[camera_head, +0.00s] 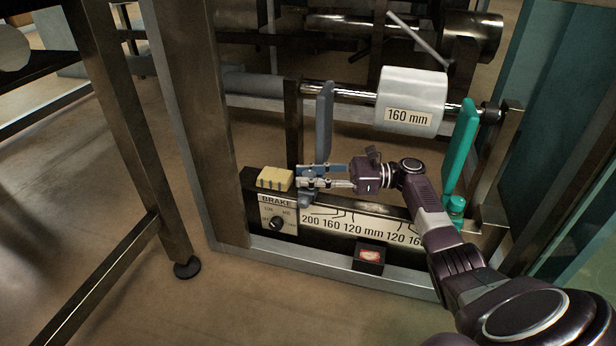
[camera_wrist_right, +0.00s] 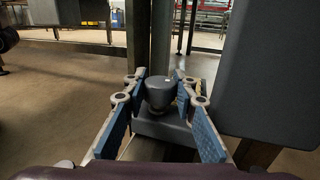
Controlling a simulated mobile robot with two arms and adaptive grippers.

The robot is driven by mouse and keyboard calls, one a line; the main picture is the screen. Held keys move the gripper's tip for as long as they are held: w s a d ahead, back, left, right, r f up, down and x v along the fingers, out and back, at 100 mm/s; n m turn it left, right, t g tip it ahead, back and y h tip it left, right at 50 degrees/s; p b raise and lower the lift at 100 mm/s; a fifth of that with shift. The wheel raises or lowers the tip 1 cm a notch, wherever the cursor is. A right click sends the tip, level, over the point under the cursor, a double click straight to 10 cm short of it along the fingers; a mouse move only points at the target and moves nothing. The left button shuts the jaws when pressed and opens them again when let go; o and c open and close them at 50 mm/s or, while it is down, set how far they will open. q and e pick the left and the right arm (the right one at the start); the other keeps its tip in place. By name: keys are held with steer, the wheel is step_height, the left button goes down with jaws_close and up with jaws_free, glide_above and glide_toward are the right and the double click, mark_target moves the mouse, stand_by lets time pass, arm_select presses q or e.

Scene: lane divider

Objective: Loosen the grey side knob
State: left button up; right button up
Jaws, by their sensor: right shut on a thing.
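The grey knob (camera_wrist_right: 160,92) shows in the right wrist view as a short, wide-topped cylinder on a grey block. The upright grey guide plate (camera_head: 324,125) rises beside it. My right gripper (camera_head: 300,176) reaches in from the right above the scale rail, and its blue-padded fingers hide most of the knob in the head view. In the wrist view the right gripper (camera_wrist_right: 160,80) has one finger on each side of the knob and is shut on it. My left gripper is not in view.
A teal guide (camera_head: 462,150) with a teal knob (camera_head: 456,204) stands at the right. A white 160 mm roll (camera_head: 412,98) hangs on the shaft. A yellow block (camera_head: 275,179) lies by the fingertips, above the brake dial (camera_head: 278,223). A red-lit box (camera_head: 369,258) sits below the rail.

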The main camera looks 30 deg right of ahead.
steer(key=shift+a+f, duration=0.1)
steer(key=shift+f, duration=0.1)
steer(key=o, duration=1.2)
steer(key=shift+r, duration=0.1)
